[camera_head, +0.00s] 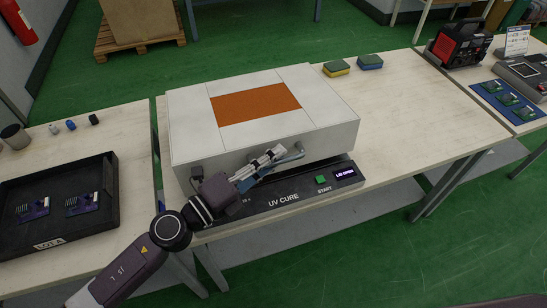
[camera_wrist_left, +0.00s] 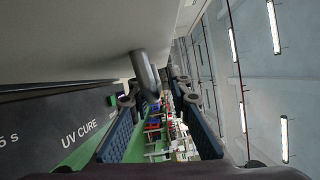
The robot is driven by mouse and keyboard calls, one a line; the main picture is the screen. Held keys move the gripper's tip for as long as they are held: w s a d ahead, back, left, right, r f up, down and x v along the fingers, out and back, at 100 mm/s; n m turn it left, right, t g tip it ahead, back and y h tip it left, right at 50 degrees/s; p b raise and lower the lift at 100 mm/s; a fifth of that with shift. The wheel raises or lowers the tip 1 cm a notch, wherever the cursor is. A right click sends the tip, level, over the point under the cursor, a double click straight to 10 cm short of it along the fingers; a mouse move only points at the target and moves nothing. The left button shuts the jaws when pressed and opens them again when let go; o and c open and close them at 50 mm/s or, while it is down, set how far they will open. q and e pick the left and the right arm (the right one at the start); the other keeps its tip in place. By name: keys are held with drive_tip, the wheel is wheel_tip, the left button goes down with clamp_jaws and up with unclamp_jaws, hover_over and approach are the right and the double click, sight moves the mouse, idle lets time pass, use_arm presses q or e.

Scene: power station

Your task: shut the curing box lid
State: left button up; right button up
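The curing box has a white lid (camera_head: 330,112) with an orange panel (camera_head: 256,103). The lid sits low over the dark base (camera_head: 285,200), with a gap along the front edge. The base's small display (camera_head: 345,172) seems to read "LID OPEN". My left gripper (camera_head: 268,163) is at the lid's front edge, by the handle (camera_head: 299,148). In the left wrist view the left gripper (camera_wrist_left: 165,125) has its fingers apart, with the grey handle (camera_wrist_left: 145,75) showing between and beyond them. I cannot tell whether they touch it. My right gripper is not in view.
A black tray (camera_head: 112,198) with circuit boards lies on the left table. Two sponges (camera_head: 337,69) lie behind the box. A red-fronted device (camera_head: 459,46) and a blue mat (camera_head: 482,88) with boards are at the right. The table right of the box is clear.

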use_arm(q)
drive_tip(key=shift+s, duration=0.15)
drive_tip(key=shift+s+a, duration=0.15)
drive_tip(key=shift+a, duration=0.05)
drive_tip(key=v, duration=1.1)
drive_tip(key=shift+a, duration=0.15)
